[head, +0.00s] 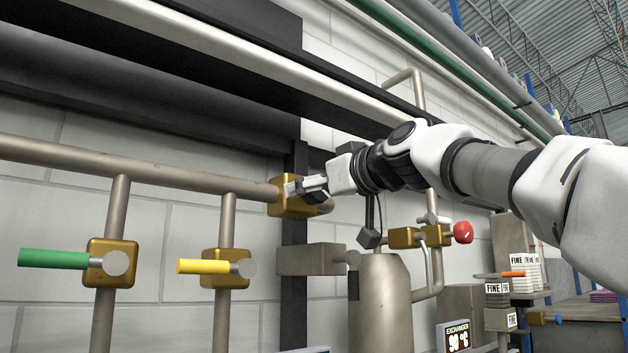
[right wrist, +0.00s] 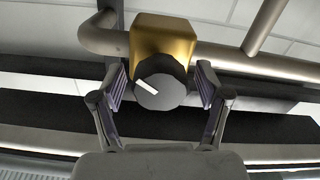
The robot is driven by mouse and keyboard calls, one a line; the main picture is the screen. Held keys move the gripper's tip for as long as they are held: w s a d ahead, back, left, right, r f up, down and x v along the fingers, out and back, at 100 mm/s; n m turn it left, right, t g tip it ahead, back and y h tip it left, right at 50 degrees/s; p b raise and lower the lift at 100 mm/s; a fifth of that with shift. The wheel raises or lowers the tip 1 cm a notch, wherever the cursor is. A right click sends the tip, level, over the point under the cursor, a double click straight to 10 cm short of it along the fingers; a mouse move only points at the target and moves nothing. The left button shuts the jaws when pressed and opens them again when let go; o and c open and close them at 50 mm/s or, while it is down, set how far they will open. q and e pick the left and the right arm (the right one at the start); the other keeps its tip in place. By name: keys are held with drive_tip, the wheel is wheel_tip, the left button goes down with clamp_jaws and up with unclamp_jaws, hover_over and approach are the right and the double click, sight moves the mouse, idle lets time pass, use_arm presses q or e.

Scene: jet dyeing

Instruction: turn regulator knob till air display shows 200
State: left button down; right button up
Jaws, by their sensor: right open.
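The regulator knob (right wrist: 159,86) is a dark round knob with a white mark. It sits on a gold valve block (right wrist: 162,42) in the right wrist view. In the head view the gold block (head: 287,207) is on the horizontal pipe, and my right gripper (head: 294,187) is in front of it, hiding the knob. In the right wrist view my right gripper (right wrist: 158,88) is open, with one finger on each side of the knob. Gaps seem to show between fingers and knob. The air display cannot be made out. My left gripper is not in view.
A green-handled valve (head: 54,259) and a yellow-handled valve (head: 204,266) are at left. A red knob (head: 462,232) on gold fittings is at right. A grey box (head: 310,259) and a tank (head: 380,295) are below my gripper. The exchanger display (head: 457,337) reads about 90 °C.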

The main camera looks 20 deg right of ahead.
drive_tip(key=shift+s+d, duration=0.1)
drive_tip(key=shift+s, duration=0.15)
drive_tip(key=shift+c, duration=0.3)
drive_tip(key=c, duration=1.1)
drive_tip(key=shift+m, duration=0.4)
drive_tip(key=m, duration=0.5)
drive_tip(key=shift+r, duration=0.1)
drive_tip(key=m, duration=0.6)
drive_tip(key=shift+d, duration=0.1)
